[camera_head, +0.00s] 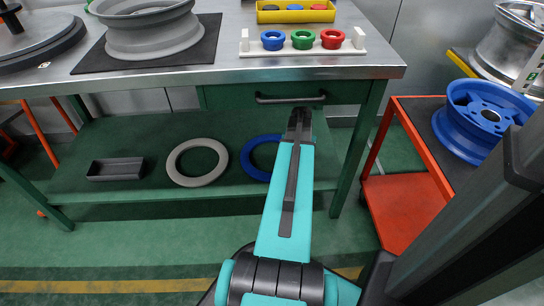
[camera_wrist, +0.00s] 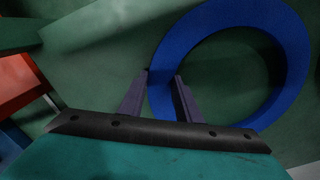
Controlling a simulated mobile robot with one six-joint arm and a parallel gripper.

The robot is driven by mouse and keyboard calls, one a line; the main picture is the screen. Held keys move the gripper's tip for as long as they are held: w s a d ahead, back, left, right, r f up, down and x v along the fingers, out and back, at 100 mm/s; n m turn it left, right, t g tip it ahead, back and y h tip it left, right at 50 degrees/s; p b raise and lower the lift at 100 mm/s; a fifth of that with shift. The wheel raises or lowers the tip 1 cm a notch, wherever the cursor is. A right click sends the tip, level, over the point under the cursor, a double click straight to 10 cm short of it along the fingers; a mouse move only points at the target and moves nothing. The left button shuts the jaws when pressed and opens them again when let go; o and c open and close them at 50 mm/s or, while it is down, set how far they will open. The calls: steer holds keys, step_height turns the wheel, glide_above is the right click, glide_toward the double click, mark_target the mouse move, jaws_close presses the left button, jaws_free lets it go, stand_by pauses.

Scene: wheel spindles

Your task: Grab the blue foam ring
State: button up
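The blue foam ring (camera_head: 251,165) lies on the lower shelf of the green workbench in the head view, its right part hidden behind my arm. In the wrist view the blue foam ring (camera_wrist: 291,55) fills the upper right. My gripper (camera_wrist: 163,75) has its two fingers apart, pointing at the ring's left rim, with blue between them. The fingertips are at or very near the rim's two edges; I cannot tell whether they press on it. In the head view my gripper (camera_head: 299,122) is at the shelf, and its fingers are hard to make out.
A grey ring (camera_head: 176,162) and a dark tray (camera_head: 115,168) lie left on the shelf. The bench top (camera_head: 230,70) with its drawer (camera_head: 285,95) overhangs it. A bench leg (camera_head: 358,150) and an orange cart (camera_head: 407,200) with a blue wheel (camera_head: 462,133) stand right.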

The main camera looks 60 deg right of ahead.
steer(key=shift+c, duration=0.8)
steer(key=shift+r, duration=0.15)
